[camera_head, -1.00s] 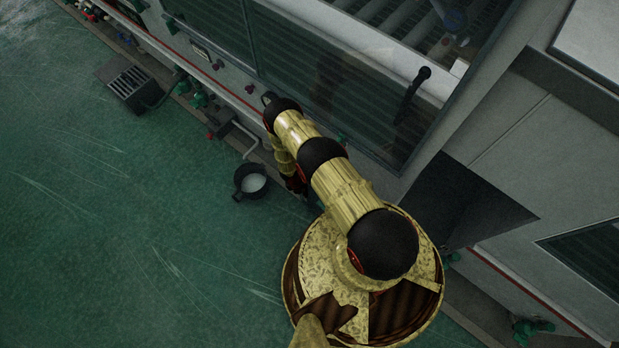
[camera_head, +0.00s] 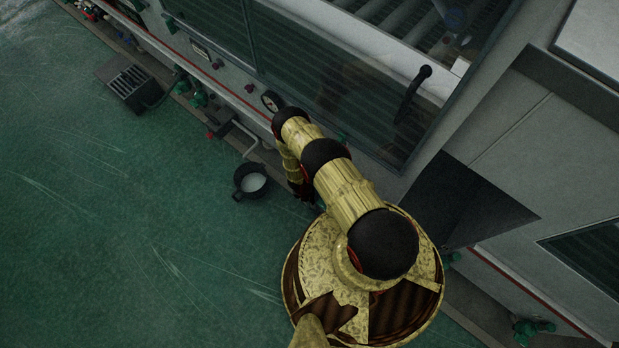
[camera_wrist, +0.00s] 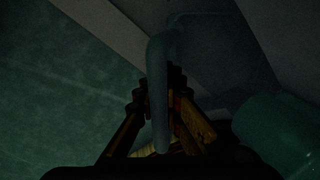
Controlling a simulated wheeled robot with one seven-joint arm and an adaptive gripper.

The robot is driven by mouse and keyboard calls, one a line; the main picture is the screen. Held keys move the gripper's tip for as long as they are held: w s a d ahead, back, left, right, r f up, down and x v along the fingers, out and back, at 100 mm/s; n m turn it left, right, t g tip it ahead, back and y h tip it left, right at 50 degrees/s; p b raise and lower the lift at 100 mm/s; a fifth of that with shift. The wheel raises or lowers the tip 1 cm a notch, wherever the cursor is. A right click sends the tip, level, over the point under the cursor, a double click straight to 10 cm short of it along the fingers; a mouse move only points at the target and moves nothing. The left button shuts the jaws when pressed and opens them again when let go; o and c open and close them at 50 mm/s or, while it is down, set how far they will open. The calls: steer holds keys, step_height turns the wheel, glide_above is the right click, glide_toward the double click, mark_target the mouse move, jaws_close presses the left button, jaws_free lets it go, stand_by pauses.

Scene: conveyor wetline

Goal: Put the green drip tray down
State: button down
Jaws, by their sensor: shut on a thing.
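My gripper (camera_wrist: 158,98) shows in the wrist view with its two fingers shut on a thin grey-green piece, which I take to be the green drip tray (camera_wrist: 158,65) seen edge-on. The piece runs upward from between the fingers and bends right near the top of the picture. The wrist view is dark, and most of the tray's shape cannot be made out. In the head view my arm hides the gripper and the tray.
The machine front with a window and black handle (camera_head: 412,95) runs diagonally beside my arm. A black bucket (camera_head: 240,181) with pale contents stands on the green floor. A drain grate (camera_head: 130,83) lies further left. A gauge (camera_head: 271,101) is beside my arm. Floor at left is clear.

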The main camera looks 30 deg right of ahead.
steer(key=shift+f, duration=0.1)
steer(key=c, duration=1.9)
jaws_free()
steer(key=r+p, duration=0.2)
steer(key=r, duration=0.2)
steer(key=a+r+p, duration=0.1)
steer(key=r, duration=0.3)
steer(key=w+a+r+p, duration=0.1)
steer(key=r+p, duration=0.1)
steer(key=r, duration=0.2)
steer(key=shift+r+p, duration=0.1)
steer(key=shift+p, duration=0.25)
